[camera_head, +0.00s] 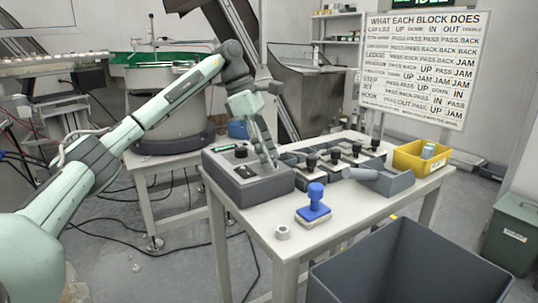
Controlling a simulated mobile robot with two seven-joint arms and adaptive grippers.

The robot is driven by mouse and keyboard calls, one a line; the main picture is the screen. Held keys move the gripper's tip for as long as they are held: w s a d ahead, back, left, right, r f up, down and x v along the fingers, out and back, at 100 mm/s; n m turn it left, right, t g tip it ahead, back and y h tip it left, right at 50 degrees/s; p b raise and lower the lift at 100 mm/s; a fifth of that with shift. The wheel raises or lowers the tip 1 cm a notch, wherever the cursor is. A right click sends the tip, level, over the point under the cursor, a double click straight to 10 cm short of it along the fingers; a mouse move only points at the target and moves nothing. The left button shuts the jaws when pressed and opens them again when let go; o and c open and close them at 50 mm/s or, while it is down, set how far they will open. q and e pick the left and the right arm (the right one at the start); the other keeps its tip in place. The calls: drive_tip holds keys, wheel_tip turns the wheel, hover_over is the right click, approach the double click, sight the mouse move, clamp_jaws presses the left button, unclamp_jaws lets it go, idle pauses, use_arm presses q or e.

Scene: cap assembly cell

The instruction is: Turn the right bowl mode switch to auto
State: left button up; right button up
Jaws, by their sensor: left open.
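A grey control box (250,189) sits on the left end of the white table. Its sloped top carries a small green display (224,148), a round black knob (241,153) and a dark square plate (244,172). I cannot read which of these is the right bowl mode switch or where it points. My left arm reaches in from the left, and my left gripper (269,162) points down over the right part of the box top, to the right of the knob. It is open and appears empty. It hides part of the box top. My right gripper is out of view.
Several black-knobbed blocks (333,157) and a grey tray (395,186) stand right of the box. A blue-handled stamp (316,196), a small nut (282,233) and a yellow bin (420,158) are on the table (345,212). A dark bin (400,262) stands in front; a green-rimmed bowl feeder (150,58) stands behind.

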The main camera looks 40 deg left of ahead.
use_arm(q)
clamp_jaws()
idle(0.4)
